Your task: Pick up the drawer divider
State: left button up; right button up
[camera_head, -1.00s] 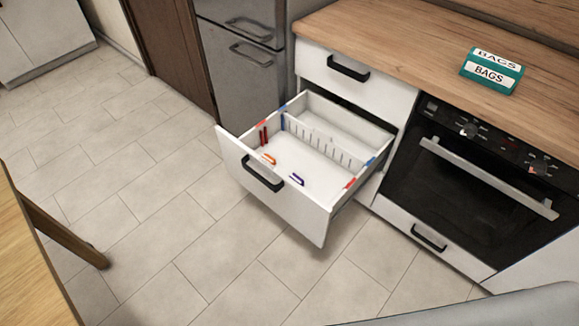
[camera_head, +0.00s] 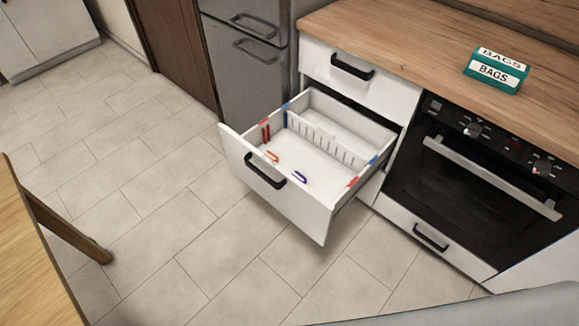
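The drawer divider (camera_head: 325,142) is a white slotted strip standing across the inside of the open drawer. Its ends meet the drawer's side walls near blue marks. The white drawer (camera_head: 285,195) is pulled out below another drawer and has a black handle. In its front part lie an orange clip-like item (camera_head: 271,156) and a purple one (camera_head: 300,176). Red marks or items (camera_head: 266,133) show at the left wall. Neither of my grippers is in view.
A teal box labelled BAGS (camera_head: 495,72) stands on the wooden worktop (camera_head: 420,45). A black oven (camera_head: 480,180) is right of the drawer, a grey fridge (camera_head: 245,75) behind left. A wooden table (camera_head: 25,250) is at left. The tiled floor before the drawer is clear.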

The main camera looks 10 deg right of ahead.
aim_at(323, 139)
jog(key=l+u, duration=0.3)
jog(key=k+l+u, duration=0.3)
jog(key=l, duration=0.15)
jog(key=l+u, duration=0.35)
jog(key=k+l+u, duration=0.3)
jog(key=i+l, duration=0.05)
jog(key=i, duration=0.05)
